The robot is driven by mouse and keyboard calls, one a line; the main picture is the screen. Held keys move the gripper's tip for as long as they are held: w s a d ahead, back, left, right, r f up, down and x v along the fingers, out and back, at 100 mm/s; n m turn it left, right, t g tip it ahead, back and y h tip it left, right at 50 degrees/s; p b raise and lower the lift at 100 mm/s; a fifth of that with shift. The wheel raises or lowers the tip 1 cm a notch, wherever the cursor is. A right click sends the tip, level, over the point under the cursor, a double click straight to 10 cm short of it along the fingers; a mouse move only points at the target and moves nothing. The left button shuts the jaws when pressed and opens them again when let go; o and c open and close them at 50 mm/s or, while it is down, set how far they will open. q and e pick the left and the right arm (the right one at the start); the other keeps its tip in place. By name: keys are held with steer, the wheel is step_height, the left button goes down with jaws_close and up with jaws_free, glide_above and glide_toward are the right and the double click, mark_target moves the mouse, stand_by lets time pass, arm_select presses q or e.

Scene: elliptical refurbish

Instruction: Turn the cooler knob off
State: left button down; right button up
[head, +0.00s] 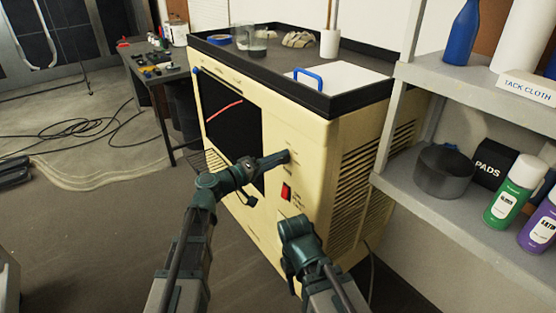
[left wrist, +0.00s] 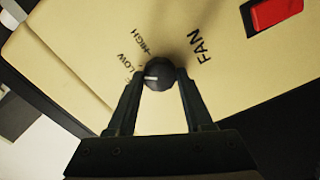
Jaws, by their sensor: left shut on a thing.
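The cooler (head: 310,165) is a large cream cabinet with a dark front panel and side vents. Its round black knob (left wrist: 160,74) sits on the front face, beside the printed words FAN, HIGH and LOW. Another label is partly hidden by a finger. The knob's white mark points left in the left wrist view, towards that hidden label. My left gripper (head: 284,158) is at the front face with its two fingers closed on the knob's sides; it hides the knob in the head view. My right gripper (head: 294,272) is low in front of the cooler, and its fingers are not clear.
A red rocker switch (head: 286,191) is just below the knob area. A grey shelf (head: 440,205) with cans and bottles stands close on the right. A dark workbench (head: 160,70) is at the back left.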

arm_select(q)
steer(key=shift+f+n, duration=0.1)
steer(key=shift+n, duration=3.5)
steer(key=shift+c, duration=1.5)
jaws_free()
steer(key=shift+a, duration=0.1)
steer(key=v, duration=1.3)
steer(key=shift+s+a, duration=0.25)
steer(key=shift+a, duration=0.05)
